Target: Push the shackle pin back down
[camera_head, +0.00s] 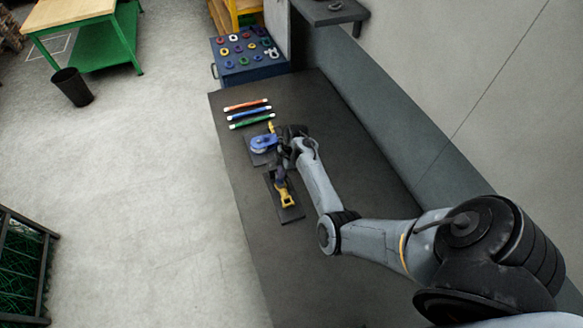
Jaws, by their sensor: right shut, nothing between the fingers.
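A blue shackle-like piece (263,143) sits on a small dark plate on the dark workbench, just left of my right gripper. A yellow piece (285,194) lies on a second dark plate (291,213) nearer to me. A small yellow bit (270,127) shows just beyond the blue piece; I cannot tell whether it is the shackle pin. My right gripper (281,146) is shut and empty, close beside the blue piece; whether they touch is not clear. Its wrist hides part of the area. My left gripper is not in view.
Orange, blue and green rods (249,113) lie beyond the plates on the workbench (330,112). A blue cabinet (245,75) topped with coloured rings stands past the far end. A grey wall bounds the right. The bench's near part is clear.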

